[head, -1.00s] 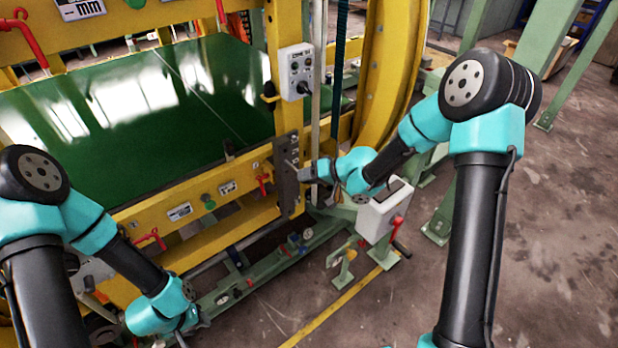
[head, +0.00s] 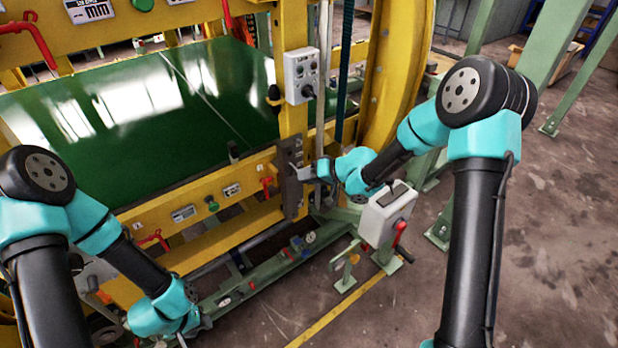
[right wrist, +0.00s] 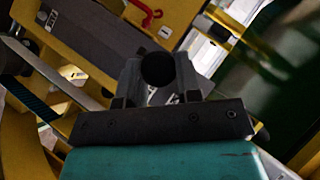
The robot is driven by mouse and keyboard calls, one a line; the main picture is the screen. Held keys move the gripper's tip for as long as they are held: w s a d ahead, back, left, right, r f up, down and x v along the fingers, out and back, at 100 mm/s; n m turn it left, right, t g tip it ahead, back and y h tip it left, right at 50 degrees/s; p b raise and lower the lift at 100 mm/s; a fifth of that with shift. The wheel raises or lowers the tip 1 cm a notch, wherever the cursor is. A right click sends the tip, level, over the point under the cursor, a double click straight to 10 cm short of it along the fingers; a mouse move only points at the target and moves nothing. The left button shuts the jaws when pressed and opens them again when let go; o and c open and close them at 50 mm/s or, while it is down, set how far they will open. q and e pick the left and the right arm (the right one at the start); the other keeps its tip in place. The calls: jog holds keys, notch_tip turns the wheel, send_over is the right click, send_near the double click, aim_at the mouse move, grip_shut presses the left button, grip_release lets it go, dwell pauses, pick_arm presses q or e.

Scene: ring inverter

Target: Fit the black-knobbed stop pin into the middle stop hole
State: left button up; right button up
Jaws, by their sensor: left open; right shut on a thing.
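The dark grey stop plate (head: 291,192) stands upright on the yellow frame, and it also shows in the right wrist view (right wrist: 95,42). My right gripper (head: 306,172) is at the plate's right side, near its upper part. In the right wrist view, the black knob of the stop pin (right wrist: 158,69) sits between the fingers, which are shut on it. The pin's shank and the middle stop hole are hidden, so I cannot tell whether the pin is in a hole. My left gripper (head: 200,326) is open and empty, low at the bottom of the head view.
A grey control box (head: 302,76) is on the yellow post above the plate. A white box with a red handle (head: 388,214) stands just below my right forearm. The green table (head: 130,120) lies behind the yellow rail.

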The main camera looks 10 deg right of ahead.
jog(key=shift+w+a, duration=0.3)
jog(key=shift+w, duration=0.4)
jog(key=shift+w+a, duration=0.3)
jog(key=shift+w, duration=0.4)
jog(key=shift+w+a, duration=0.3)
jog(key=shift+w, duration=0.4)
jog(key=o, duration=1)
jog(key=shift+d, duration=0.1)
jog(key=v, duration=1.7)
jog(key=shift+s+r, duration=0.1)
jog(key=shift+r, duration=0.05)
